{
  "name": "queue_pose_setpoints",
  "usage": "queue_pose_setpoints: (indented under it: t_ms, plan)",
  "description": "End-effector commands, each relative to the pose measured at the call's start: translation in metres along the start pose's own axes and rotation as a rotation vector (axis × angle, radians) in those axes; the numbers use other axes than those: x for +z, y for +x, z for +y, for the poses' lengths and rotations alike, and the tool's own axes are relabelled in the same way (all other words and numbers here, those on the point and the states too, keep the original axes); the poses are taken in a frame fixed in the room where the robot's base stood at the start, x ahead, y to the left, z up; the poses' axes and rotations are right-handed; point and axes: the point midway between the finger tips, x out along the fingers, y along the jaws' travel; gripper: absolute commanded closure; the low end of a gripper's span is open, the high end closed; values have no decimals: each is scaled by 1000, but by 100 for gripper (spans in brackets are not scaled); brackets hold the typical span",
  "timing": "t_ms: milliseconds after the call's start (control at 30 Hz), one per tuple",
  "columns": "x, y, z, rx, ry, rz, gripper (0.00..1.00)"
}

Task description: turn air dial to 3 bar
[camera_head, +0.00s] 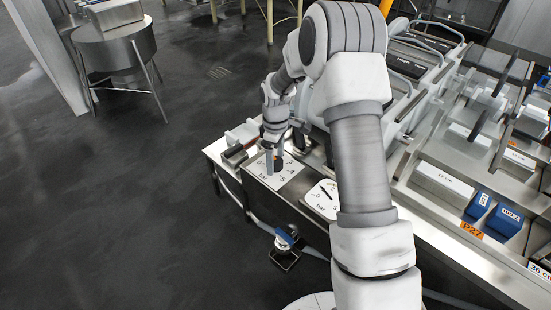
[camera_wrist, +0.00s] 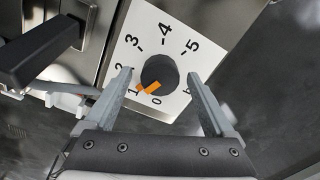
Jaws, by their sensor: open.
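My gripper (camera_wrist: 159,76) is open, with one finger on each side of the knob and a visible gap to each. In the head view, my gripper (camera_head: 274,166) points down over the dial plate (camera_head: 264,179) and hides much of it. A white pressure gauge (camera_head: 321,199) marked bar, with a black needle, sits to the right of the plate.
A dark lever handle (camera_wrist: 38,52) stands left of the dial in the wrist view. The steel press bench (camera_head: 400,235) runs right, with blue blocks (camera_head: 508,221) and several moulds.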

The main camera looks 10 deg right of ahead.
Motion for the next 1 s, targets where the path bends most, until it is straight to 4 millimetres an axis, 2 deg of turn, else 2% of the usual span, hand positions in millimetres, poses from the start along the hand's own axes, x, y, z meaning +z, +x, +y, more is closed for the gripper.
queue_pose_setpoints:
  t_ms: [33,67,500,767,1000]
  plan:
    - [0,0,0,0,0,0,13]
    - [0,0,0,0,0,0,18]
    - [0,0,0,0,0,0,97]
    - [0,-1,0,0,25,0,97]
    - [-1,-2,0,0,144,0,97]
